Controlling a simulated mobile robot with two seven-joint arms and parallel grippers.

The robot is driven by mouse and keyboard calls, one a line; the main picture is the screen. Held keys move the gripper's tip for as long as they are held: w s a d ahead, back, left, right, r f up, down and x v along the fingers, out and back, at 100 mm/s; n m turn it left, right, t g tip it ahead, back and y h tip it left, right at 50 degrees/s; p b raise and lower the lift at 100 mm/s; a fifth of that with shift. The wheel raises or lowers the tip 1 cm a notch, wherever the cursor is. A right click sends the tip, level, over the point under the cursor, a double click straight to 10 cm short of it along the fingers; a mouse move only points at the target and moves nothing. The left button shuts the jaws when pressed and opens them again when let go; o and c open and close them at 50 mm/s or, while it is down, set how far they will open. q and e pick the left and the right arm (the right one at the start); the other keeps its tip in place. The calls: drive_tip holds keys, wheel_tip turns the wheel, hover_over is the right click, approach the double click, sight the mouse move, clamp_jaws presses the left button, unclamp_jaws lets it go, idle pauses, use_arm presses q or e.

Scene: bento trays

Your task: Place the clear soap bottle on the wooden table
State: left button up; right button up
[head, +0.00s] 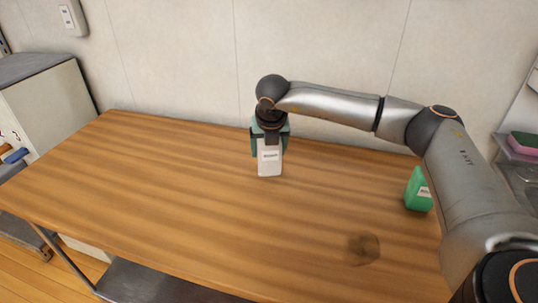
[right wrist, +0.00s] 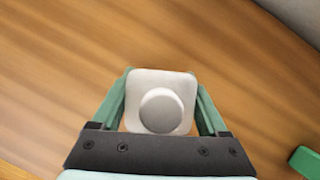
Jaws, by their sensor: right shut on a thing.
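The soap bottle (head: 269,159) is whitish with a small label and stands upright over the back middle of the wooden table (head: 160,180). My right gripper (head: 270,137) comes down from above and is shut on it. In the right wrist view the bottle's square top and round white cap (right wrist: 161,109) sit between the two green fingers of my right gripper (right wrist: 162,104). The bottle's base appears at or very near the tabletop; I cannot tell whether it touches. My left gripper is not in view.
A green bottle (head: 418,190) stands on the table at the right, beside my right arm. A pink sponge (head: 524,142) lies beyond the table's right edge. A pale cabinet (head: 50,110) stands at the left. The table's left and middle are clear, and a wall runs behind.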

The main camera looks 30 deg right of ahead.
drive_tip(key=shift+d+f, duration=0.1)
drive_tip(key=shift+f, duration=1)
drive_tip(key=shift+f, duration=0.15)
drive_tip(key=o, duration=1.2)
drive_tip(key=shift+o, duration=0.2)
drive_tip(key=shift+r, duration=0.25)
drive_tip(key=v, duration=1.2)
drive_tip(key=shift+f, duration=0.1)
